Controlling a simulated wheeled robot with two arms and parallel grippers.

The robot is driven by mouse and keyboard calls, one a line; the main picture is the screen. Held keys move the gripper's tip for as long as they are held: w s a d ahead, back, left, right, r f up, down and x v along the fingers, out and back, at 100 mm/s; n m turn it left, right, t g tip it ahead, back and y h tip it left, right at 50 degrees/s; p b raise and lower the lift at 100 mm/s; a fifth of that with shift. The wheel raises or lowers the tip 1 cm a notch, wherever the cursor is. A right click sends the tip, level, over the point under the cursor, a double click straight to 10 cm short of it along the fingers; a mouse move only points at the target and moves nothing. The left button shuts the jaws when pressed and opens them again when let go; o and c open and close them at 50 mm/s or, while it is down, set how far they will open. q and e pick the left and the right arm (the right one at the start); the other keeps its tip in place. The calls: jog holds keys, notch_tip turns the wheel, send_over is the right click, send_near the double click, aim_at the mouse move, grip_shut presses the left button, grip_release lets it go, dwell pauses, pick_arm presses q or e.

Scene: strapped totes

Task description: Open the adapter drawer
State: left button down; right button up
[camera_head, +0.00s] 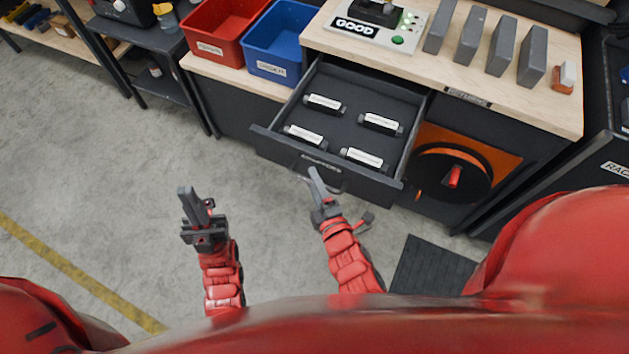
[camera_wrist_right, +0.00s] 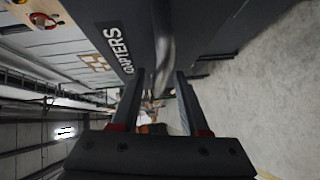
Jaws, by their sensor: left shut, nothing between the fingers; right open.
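The adapter drawer (camera_head: 275,146) under the workbench stands pulled out, and its inside shows in the head view. Several black adapters with white labels (camera_head: 381,123) lie in it. A curved handle (camera_head: 333,188) is on its front, below a label; in the right wrist view the handle (camera_wrist_right: 165,50) appears close ahead, around the gap between the fingertips. My right gripper (camera_wrist_right: 158,80) is open at the drawer front, beside the handle; whether it touches is unclear. My left gripper (camera_head: 188,192) is shut and empty, over the floor left of the drawer.
An orange panel with a black reel (camera_head: 452,175) is right of the drawer. Floor at left is clear.

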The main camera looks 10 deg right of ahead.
jog(key=v, duration=0.7)
jog(key=shift+s, duration=0.25)
jog(key=shift+d, duration=0.1)
dwell(0.5)
